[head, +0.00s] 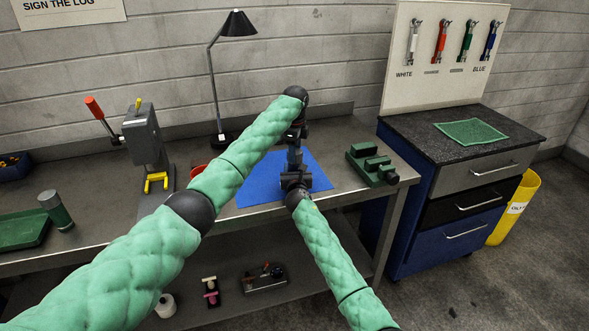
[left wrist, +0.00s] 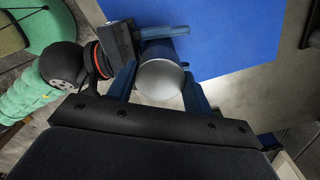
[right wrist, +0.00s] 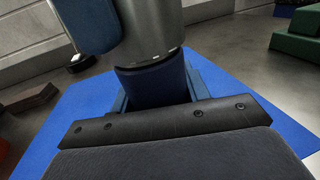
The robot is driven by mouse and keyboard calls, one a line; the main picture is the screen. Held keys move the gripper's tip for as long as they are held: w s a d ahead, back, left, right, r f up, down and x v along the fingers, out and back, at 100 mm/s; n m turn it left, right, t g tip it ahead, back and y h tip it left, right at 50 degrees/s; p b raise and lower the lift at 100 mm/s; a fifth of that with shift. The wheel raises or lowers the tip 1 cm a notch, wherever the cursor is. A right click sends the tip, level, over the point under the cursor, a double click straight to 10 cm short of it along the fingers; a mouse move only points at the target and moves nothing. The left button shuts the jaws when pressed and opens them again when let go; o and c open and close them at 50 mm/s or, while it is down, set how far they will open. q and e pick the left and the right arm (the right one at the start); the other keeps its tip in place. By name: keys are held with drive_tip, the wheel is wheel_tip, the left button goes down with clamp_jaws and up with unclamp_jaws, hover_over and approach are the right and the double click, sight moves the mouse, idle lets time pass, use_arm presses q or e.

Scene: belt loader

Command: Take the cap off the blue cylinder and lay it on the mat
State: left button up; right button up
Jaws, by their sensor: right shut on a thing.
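The blue cylinder (right wrist: 155,88) stands between the fingers of my right gripper (right wrist: 158,95), which is shut on it. Its silver cap (right wrist: 150,40) sits on top in the right wrist view. In the left wrist view the round end of the cap (left wrist: 160,78) lies between the blue fingers of my left gripper (left wrist: 160,88), which look open around it. One left finger also crosses the cap's side in the right wrist view. The blue mat (head: 258,190) lies on the bench under both grippers. In the head view the grippers hide the cylinder.
A green block-like fixture (head: 372,165) stands right of the mat. A lamp (head: 213,80) and a grey press (head: 143,140) with a yellow fork stand at the back and left. A green-grey cylinder (head: 56,212) stands far left. Bare mat shows around the grippers.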

use_arm(q)
drive_tip(key=c, duration=0.3)
drive_tip(key=n, duration=0.6)
drive_tip(key=shift+n, duration=0.4)
use_arm(e)
drive_tip(key=shift+d, duration=0.1)
use_arm(q)
drive_tip(key=shift+n, duration=1.3)
drive_tip(key=shift+n, duration=1.1)
drive_tip(key=n, duration=0.4)
drive_tip(key=shift+r, duration=1.65)
drive_tip(key=shift+r, duration=2.35)
use_arm(e)
drive_tip(key=shift+f, duration=0.1)
